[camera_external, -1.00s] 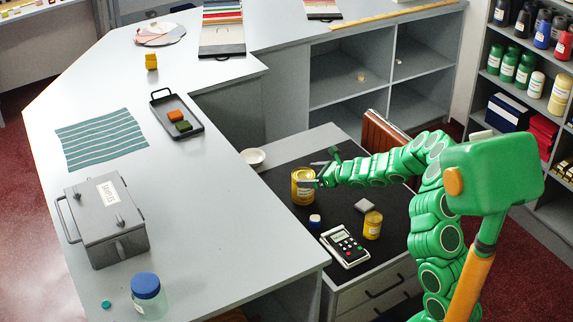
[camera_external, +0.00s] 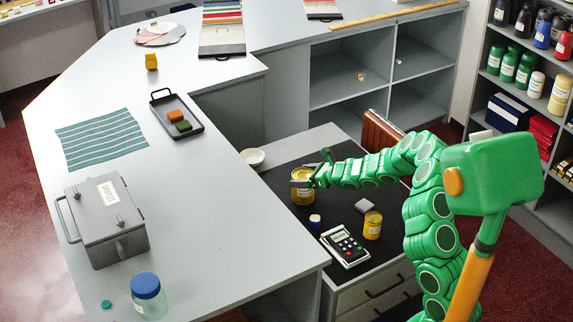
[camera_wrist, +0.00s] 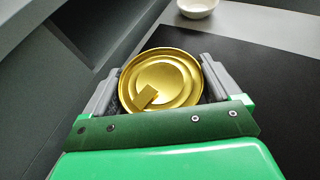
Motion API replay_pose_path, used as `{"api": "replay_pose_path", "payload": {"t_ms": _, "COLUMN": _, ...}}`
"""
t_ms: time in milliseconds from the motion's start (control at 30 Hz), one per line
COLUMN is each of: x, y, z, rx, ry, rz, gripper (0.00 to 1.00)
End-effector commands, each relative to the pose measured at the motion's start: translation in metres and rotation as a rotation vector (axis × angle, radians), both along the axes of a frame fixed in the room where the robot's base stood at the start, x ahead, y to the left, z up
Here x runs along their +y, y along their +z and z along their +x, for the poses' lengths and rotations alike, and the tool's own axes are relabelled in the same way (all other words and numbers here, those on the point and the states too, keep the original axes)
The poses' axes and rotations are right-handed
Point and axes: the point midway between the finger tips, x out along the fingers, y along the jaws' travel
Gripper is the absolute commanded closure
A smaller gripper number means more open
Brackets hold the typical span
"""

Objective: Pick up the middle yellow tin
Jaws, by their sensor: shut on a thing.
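A yellow tin (camera_external: 302,194) stands upright at the left part of the black mat, with its gold lid seen from above in the wrist view (camera_wrist: 158,75). My gripper (camera_wrist: 160,88) is shut on this tin, one grey finger on each side of it. In the external view my gripper (camera_external: 314,177) reaches it from the right and hides part of its side. I see no clear gap under the tin. A smaller yellow tin (camera_external: 372,226) stands apart, to the right and nearer the camera.
A white bowl (camera_external: 253,157) is behind the held tin. The grey counter (camera_external: 215,215) rises on the left.

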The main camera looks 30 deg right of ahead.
Motion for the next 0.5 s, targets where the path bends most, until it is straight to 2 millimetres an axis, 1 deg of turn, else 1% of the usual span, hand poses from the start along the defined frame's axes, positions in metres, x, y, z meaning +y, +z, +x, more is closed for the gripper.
{"api": "replay_pose_path", "payload": {"t_ms": 333, "x": 0.0, "y": 0.002, "z": 0.0, "rx": -0.001, "ry": -0.001, "rz": 0.0, "gripper": 0.65}}
{"api": "replay_pose_path", "payload": {"t_ms": 500, "x": 0.0, "y": 0.014, "z": 0.001, "rx": -0.003, "ry": -0.001, "rz": 0.0, "gripper": 0.65}}
